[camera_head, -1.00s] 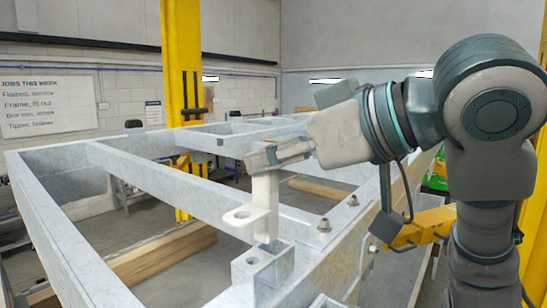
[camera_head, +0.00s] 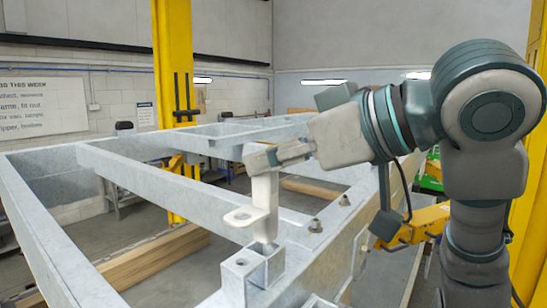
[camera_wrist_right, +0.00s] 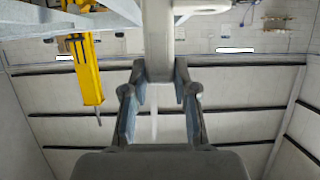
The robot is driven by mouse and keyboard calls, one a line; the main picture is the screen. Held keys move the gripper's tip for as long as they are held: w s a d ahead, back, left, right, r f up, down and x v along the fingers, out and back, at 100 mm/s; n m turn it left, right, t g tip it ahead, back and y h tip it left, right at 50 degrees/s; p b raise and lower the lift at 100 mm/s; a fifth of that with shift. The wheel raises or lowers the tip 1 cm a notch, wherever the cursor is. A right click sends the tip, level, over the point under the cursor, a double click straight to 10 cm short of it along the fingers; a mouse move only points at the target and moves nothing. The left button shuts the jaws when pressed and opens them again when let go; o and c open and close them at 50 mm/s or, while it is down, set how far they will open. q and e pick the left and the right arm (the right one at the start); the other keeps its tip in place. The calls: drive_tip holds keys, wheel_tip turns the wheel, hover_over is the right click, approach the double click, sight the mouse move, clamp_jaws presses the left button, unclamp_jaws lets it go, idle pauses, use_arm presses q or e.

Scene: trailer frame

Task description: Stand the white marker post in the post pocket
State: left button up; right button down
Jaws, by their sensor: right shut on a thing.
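The white marker post (camera_head: 264,197) is upright, with a flat ring-shaped tab sticking out on its left side. My right gripper (camera_head: 273,156) is shut on its upper part; in the right wrist view the post (camera_wrist_right: 158,40) sits between the fingertips (camera_wrist_right: 160,82). The post pocket (camera_head: 239,272) is a grey square metal socket with a hole in its face, on the near corner of the frame. The post's lower end is at the pocket's mouth, near its back right side. I cannot tell whether it is inside or just above or behind. My left gripper is not in view.
The galvanised trailer frame (camera_head: 160,179) spreads to the left and back, with bolts (camera_head: 315,225) on its rail right of the post. Timber (camera_head: 150,262) lies below. Yellow posts (camera_head: 178,80) stand behind and at the right. Air above the frame's left side is clear.

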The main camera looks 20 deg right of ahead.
drive_tip(key=shift+f+b, duration=2.2)
drive_tip(key=shift+f, duration=0.45)
drive_tip(key=c, duration=0.8)
unclamp_jaws()
drive_tip(key=shift+r, duration=0.1)
approach(273, 200)
drive_tip(key=shift+v, duration=1.05)
drive_tip(key=shift+w+d, duration=0.1)
drive_tip(key=shift+w, duration=0.1)
